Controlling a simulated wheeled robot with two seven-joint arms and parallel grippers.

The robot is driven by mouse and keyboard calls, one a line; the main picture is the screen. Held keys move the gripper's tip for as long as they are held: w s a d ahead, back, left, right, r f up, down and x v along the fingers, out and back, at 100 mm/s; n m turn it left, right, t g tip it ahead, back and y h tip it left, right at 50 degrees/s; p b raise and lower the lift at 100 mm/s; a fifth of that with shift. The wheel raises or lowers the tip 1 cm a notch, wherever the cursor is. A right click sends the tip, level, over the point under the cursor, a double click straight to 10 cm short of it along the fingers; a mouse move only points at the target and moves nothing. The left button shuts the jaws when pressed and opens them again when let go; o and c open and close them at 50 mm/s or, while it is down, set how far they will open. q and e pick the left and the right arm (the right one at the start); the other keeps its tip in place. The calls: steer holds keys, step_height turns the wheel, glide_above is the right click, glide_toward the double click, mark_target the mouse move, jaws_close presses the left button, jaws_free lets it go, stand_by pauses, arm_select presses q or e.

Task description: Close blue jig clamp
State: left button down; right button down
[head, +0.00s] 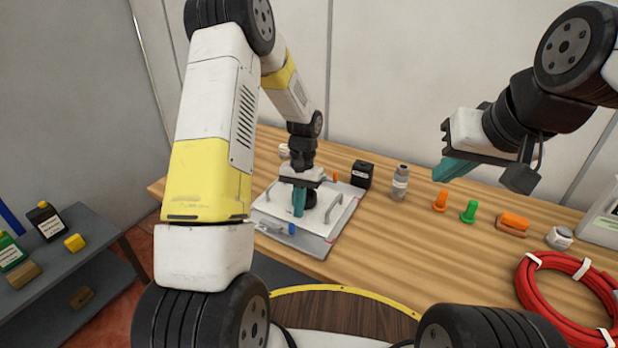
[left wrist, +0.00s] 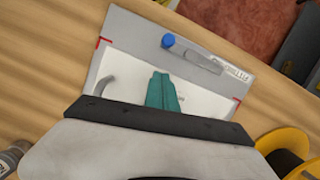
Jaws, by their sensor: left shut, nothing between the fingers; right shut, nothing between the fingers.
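The jig is a grey base plate (head: 318,246) carrying a white panel with raised handles, on the wooden bench. The blue-tipped clamp (head: 291,229) lies at the plate's near edge; its grey lever (left wrist: 203,62) and blue knob (left wrist: 168,41) show in the left wrist view. I cannot tell whether the clamp is open or closed. My left gripper (head: 299,211), with teal fingers, is shut and empty, pointing down over the white panel, apart from the clamp; its fingers also show in the left wrist view (left wrist: 162,92). My right gripper (head: 448,172) is shut and empty above the bench at right.
A black box (head: 362,174) and a grey bottle (head: 400,183) stand right of the jig. An orange piece (head: 440,201), a green piece (head: 469,212) and a red hose coil (head: 535,302) are further right. A low shelf (head: 95,260) is at far left.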

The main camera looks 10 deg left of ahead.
arm_select(q)
steer(key=shift+s+a+r, duration=0.1)
steer(key=shift+s+a, duration=0.05)
steer(key=shift+s, duration=0.65)
steer(key=shift+s+a+r, duration=0.1)
steer(key=shift+s, duration=0.7)
